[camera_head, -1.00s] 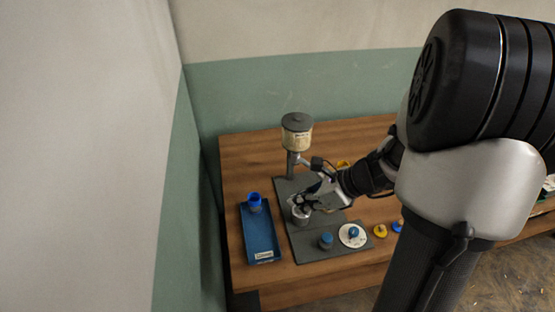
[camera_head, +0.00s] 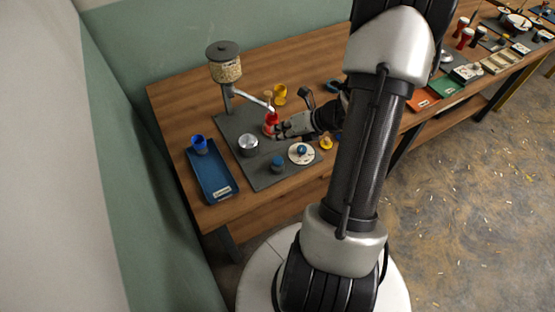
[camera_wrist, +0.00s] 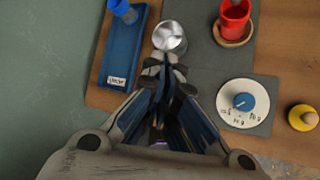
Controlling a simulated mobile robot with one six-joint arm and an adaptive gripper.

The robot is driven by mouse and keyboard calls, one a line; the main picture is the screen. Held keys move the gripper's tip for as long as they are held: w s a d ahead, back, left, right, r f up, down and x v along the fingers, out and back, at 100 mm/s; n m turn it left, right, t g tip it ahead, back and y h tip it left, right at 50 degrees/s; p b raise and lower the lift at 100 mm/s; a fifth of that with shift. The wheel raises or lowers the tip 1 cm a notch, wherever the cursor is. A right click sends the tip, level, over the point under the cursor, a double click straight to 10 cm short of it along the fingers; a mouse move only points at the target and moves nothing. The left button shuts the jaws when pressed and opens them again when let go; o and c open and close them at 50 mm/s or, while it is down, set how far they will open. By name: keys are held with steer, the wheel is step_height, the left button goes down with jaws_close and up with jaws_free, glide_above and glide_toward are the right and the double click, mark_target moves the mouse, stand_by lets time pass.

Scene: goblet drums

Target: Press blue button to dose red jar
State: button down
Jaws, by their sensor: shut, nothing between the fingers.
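The red jar (camera_head: 271,122) stands under the spout of the dispenser (camera_head: 225,70). In the wrist view the red jar (camera_wrist: 235,18) sits on a round wooden coaster. A dark blue button (camera_head: 277,164) stands near the front edge of the grey mat, left of a white dial (camera_head: 301,153) with a blue knob. The white dial (camera_wrist: 230,113) also shows at the right of the wrist view; the button does not show there and may be behind the fingers. My gripper (camera_head: 280,129) is shut and empty. In the wrist view its fingertips (camera_wrist: 164,72) appear just below the metal cup (camera_wrist: 170,36).
A blue tray (camera_head: 216,183) with a blue cup (camera_head: 199,144) lies left of the grey mat. A yellow cup (camera_head: 280,94) stands behind the red jar. A yellow knob (camera_head: 326,142) is right of the dial. More trays and drums stand along the table at right.

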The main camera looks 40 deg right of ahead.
mark_target(279, 158)
steer(key=shift+f+b, duration=3.7)
steer(key=shift+f, duration=0.6)
steer(key=shift+f, duration=0.1)
steer(key=shift+f, duration=0.3)
steer(key=shift+f+b, duration=1.05)
steer(key=shift+r, duration=0.1)
steer(key=shift+r+p, duration=1.3)
steer(key=shift+r, duration=0.05)
step_height(279, 158, up, 5)
steer(key=p, duration=0.4)
steer(key=shift+r+p, duration=0.1)
steer(key=shift+p, duration=0.3)
